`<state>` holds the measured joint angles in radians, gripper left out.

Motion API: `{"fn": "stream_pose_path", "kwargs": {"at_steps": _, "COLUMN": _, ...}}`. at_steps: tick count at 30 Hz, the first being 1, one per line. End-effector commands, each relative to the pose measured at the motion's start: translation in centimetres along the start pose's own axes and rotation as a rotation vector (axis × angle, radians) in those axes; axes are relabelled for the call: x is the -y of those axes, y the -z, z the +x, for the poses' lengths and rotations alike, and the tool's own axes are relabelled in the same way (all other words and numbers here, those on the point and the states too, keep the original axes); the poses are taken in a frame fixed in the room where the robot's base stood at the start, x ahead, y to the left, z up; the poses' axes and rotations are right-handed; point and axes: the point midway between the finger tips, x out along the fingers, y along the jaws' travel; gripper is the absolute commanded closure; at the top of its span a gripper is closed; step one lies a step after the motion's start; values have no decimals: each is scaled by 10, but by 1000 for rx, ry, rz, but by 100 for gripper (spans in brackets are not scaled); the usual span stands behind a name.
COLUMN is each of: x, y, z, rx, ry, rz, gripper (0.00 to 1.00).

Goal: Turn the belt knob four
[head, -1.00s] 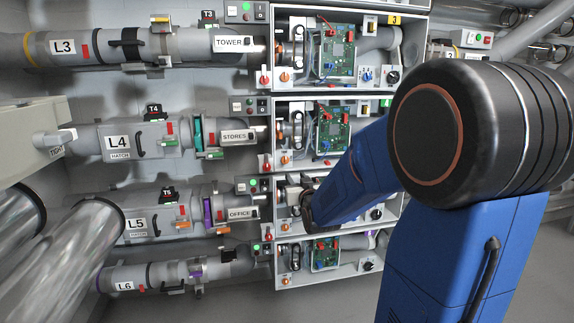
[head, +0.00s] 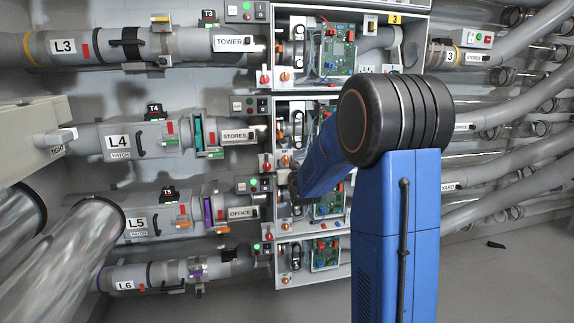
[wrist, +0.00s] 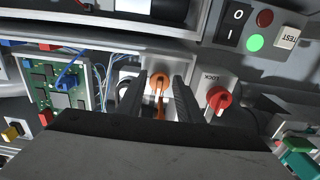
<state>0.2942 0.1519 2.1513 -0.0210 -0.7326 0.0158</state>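The belt knob of line four is an orange knob (head: 285,160) at the lower left of the open L4 cabinet (head: 273,128). In the wrist view, the orange knob (wrist: 159,83) has its grip bar roughly upright in the picture. My gripper (wrist: 161,78) is open, with one dark finger on each side of the knob. Gaps show between the fingers and the knob, so it does not look gripped. I cannot tell the remaining depth. In the head view, my wrist covers the area just below the knob and hides the fingertips.
A red LOCK knob (wrist: 219,98) sits close beside one finger. A green circuit board (wrist: 58,85) with a blue wire is on the other side. A switch box (wrist: 255,30) with a green light and TEST button is near. Cabinets stand above and below.

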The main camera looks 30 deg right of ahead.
Motion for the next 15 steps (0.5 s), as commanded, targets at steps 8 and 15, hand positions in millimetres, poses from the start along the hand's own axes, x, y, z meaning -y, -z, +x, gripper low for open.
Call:
{"fn": "stream_pose_path", "kwargs": {"at_steps": 8, "x": 0, "y": 0, "z": 5, "rx": 0, "ry": 0, "rz": 0, "gripper": 67}}
{"fn": "stream_pose_path", "kwargs": {"at_steps": 15, "x": 0, "y": 0, "z": 5, "rx": 0, "ry": 0, "rz": 0, "gripper": 96}}
